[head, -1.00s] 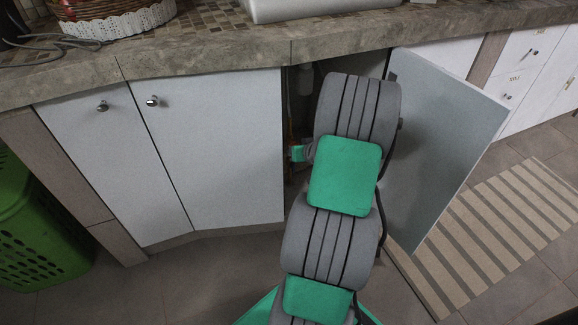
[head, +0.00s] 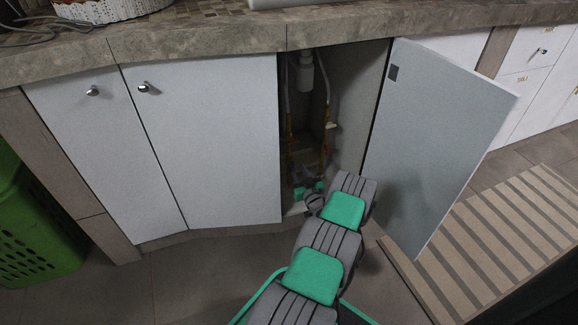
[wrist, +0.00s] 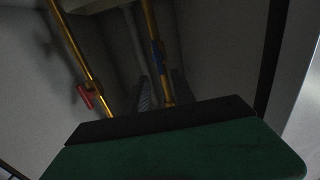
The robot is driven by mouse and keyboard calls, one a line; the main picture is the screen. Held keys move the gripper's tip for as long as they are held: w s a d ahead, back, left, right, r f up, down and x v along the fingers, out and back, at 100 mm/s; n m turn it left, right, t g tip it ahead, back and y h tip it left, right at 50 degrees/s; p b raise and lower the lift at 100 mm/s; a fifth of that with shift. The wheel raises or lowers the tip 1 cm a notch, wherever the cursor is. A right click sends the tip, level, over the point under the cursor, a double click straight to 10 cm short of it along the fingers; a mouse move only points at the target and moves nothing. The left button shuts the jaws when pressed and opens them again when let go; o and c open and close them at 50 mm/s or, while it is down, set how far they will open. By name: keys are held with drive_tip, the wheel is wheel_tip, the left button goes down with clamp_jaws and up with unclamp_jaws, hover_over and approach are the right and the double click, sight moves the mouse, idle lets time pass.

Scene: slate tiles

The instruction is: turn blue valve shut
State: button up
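The blue valve (wrist: 157,56) shows in the wrist view as a small blue handle lying along the right copper pipe (wrist: 150,18). My gripper (wrist: 161,88) is open, its two dark fingers apart on either side of the lower part of that pipe in the picture. The blue handle appears above the fingertips, with no visible contact. In the head view my gripper's green end (head: 309,189) is low in the cabinet opening; its fingers and the blue handle cannot be made out there.
A red valve handle (wrist: 86,96) sits on the left copper pipe (wrist: 72,42). A white bottle-like fitting (head: 305,78) hangs at the cabinet top. The open door (head: 438,140) stands right of my arm, and the closed door (head: 208,145) bounds the left.

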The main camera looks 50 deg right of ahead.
sight(293, 164)
drive_tip(key=b+x, duration=0.1)
drive_tip(key=x, duration=0.3)
drive_tip(key=shift+w, duration=0.4)
drive_tip(key=shift+c, duration=0.3)
drive_tip(key=shift+f, duration=0.1)
clamp_jaws()
